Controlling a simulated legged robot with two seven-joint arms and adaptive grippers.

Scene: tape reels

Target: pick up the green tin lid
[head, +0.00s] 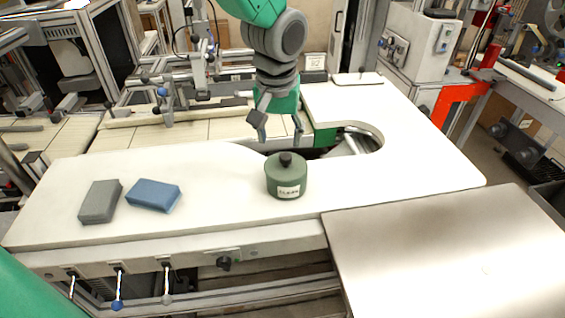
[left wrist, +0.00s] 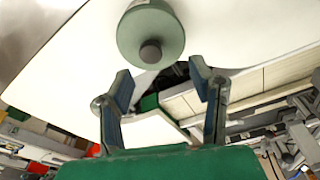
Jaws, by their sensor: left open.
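A round green tin (head: 287,188) with a white label stands upright on the white worktop, near its front edge. Its green lid (head: 275,166) sits on top, with a black knob in the middle. In the left wrist view the lid (left wrist: 134,31) shows from above at the top, its knob just beyond the fingertips. My left gripper (head: 279,127) is open and empty, above and behind the tin in the head view, apart from the lid. Its two fingers (left wrist: 161,80) are spread wide in the left wrist view. My right gripper is not in view.
A grey block (head: 100,202) and a blue block (head: 154,195) lie on the white worktop (head: 220,210) to the left. A curved cutout (head: 368,140) opens behind the tin at right. A bare metal plate (head: 450,255) lies at front right.

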